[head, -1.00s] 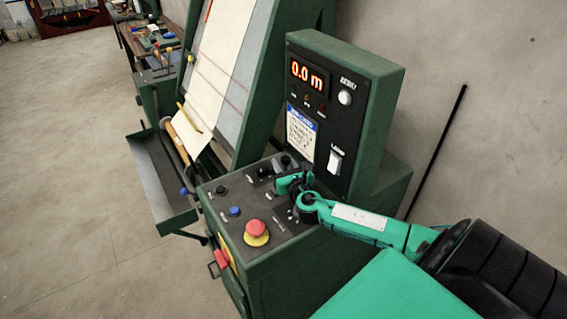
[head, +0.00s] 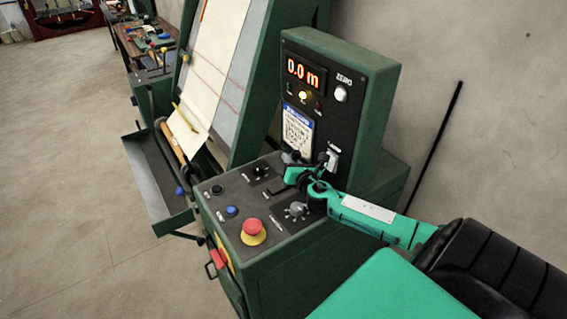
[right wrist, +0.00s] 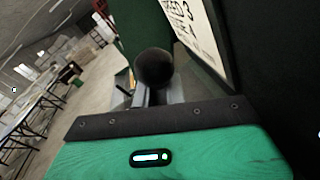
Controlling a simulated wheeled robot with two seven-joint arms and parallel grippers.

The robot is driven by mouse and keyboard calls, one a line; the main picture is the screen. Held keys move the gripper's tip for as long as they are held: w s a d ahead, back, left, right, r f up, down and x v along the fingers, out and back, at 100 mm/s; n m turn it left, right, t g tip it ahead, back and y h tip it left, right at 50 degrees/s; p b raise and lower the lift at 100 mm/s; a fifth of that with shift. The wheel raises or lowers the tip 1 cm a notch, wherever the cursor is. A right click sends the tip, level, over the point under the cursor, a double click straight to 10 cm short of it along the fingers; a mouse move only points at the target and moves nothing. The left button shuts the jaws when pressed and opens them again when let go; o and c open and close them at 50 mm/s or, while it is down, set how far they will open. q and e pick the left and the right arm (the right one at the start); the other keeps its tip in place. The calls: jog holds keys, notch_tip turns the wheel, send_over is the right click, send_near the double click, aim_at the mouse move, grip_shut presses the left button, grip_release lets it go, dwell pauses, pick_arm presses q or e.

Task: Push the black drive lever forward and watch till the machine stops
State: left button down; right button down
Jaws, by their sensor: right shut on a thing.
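The black drive lever shows its round black knob in the right wrist view (right wrist: 154,67), at the fingers. In the head view a dark knob (head: 291,157) stands at the fingertips, beside the upright panel. My right gripper (head: 297,174) is shut on the lever, over the back right of the machine's control top (head: 270,222); the arm partly hides the grip. A pale cloth (head: 207,85) lies on the sloping board. My left gripper is not in view.
A red emergency button (head: 252,230), a blue button (head: 232,211), a grey star-shaped dial (head: 296,210) and a black knob (head: 258,170) sit near my arm. The upright green panel (head: 375,110) stands close behind the gripper. Open floor (head: 75,220) lies to the left.

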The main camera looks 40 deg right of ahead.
jog(key=shift+d+f, duration=0.15)
jog(key=shift+d, duration=0.2)
jog(key=c, duration=1.5)
grip_release()
jog(key=shift+s+d+f, duration=0.1)
jog(key=shift+d, duration=0.1)
jog(key=shift+o, duration=0.2)
jog(key=shift+a, duration=0.1)
jog(key=shift+s+a, duration=0.15)
jog(key=shift+s, duration=0.3)
jog(key=b+v, duration=0.3)
jog(key=v, duration=0.8)
jog(key=shift+s+f, duration=0.1)
jog(key=shift+v, duration=0.8)
